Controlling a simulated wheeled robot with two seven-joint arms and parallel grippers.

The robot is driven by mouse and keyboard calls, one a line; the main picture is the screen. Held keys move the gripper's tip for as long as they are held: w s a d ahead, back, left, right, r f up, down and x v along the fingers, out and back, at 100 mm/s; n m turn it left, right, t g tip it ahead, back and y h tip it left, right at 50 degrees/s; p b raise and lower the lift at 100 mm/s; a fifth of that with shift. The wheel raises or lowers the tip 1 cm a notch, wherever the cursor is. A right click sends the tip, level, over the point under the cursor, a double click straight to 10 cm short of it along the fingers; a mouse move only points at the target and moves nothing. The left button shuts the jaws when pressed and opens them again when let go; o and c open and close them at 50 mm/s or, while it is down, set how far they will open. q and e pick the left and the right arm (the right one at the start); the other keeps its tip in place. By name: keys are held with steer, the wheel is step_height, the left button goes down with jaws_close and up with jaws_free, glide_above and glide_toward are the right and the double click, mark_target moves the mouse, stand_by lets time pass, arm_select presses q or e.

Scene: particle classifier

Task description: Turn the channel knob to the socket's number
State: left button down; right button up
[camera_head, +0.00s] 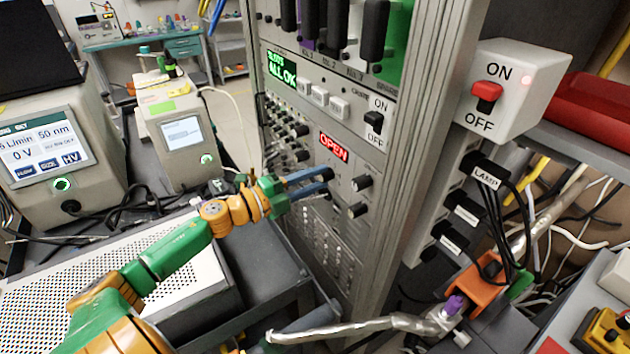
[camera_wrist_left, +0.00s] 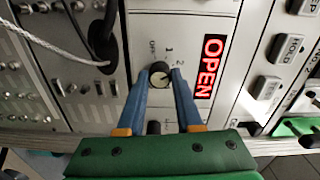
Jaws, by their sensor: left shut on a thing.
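My left gripper (camera_head: 329,180) reaches the rack panel (camera_head: 324,215) from the left in the head view, just below the red OPEN display (camera_head: 334,147). In the left wrist view, the two blue fingers (camera_wrist_left: 160,84) are shut on the sides of a round channel knob (camera_wrist_left: 159,70). The marks OFF, 1 and 2 stand around the knob. I cannot tell which mark it points to. The fingers hide the knob in the head view. I see no socket number that I can read. My right gripper is not in view.
Two black knobs (camera_head: 361,183) sit on the panel right of the held one. A black cable (camera_wrist_left: 102,42) and a pale cord hang close by in the wrist view. A white ON/OFF box (camera_head: 512,88) and the LAMP plug (camera_head: 487,174) are at the right.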

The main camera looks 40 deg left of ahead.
arm_select(q)
steer(key=m+b, duration=0.1)
steer(key=m, duration=0.4)
steer(key=shift+f+m+b, duration=0.1)
steer(key=shift+m+b, duration=0.2)
steer(key=shift+b, duration=0.1)
steer(key=m+b, duration=0.1)
steer(key=m, duration=0.2)
steer(key=shift+m+b, duration=0.55)
steer(key=shift+m, duration=0.55)
steer(key=shift+r, duration=0.2)
steer(key=c, duration=0.6)
jaws_free()
steer(key=shift+w, duration=0.1)
